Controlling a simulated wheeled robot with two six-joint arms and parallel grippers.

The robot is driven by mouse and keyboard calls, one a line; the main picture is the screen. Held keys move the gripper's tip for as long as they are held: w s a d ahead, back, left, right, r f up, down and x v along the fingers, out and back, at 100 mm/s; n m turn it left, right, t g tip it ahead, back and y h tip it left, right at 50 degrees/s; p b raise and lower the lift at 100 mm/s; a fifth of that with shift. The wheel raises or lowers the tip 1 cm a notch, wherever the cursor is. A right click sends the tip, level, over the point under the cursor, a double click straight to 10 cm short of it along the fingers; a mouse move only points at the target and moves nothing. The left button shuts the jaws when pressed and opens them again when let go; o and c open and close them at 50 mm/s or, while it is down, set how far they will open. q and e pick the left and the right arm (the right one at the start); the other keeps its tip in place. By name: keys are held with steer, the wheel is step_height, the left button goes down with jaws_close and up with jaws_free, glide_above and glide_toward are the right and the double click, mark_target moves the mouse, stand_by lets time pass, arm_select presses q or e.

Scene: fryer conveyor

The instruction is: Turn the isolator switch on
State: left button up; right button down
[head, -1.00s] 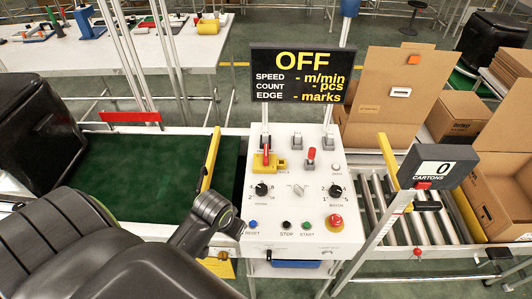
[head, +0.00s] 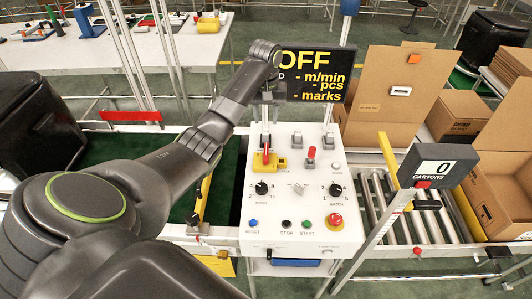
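The control panel (head: 285,215) stands in the middle. A red lever on a yellow base (head: 282,163), which looks like the isolator switch, is at its upper left. The red lever points up. The display (head: 325,83) above the panel reads OFF. My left arm reaches across from the lower left, and its dark end with the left gripper (head: 268,80) is in front of the display's left part, above the yellow base and apart from it. The fingers are too small and dark to tell open from shut. My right gripper is not in view.
The panel also carries another red-tipped lever (head: 311,154), black dials (head: 335,190), a red emergency button (head: 334,222) and small buttons. A green belt (head: 110,150) lies left, partly behind my arm. A roller conveyor (head: 400,210) and a carton counter (head: 438,166) stand right.

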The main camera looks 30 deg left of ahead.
arm_select(q)
steer(key=b, duration=0.9)
glide_above(266, 156)
step_height(266, 156, down, 9)
steer(key=shift+r, duration=0.2)
step_height(266, 156, down, 7)
steer(key=shift+r, duration=0.1)
steer(key=shift+f, duration=0.7)
jaws_close()
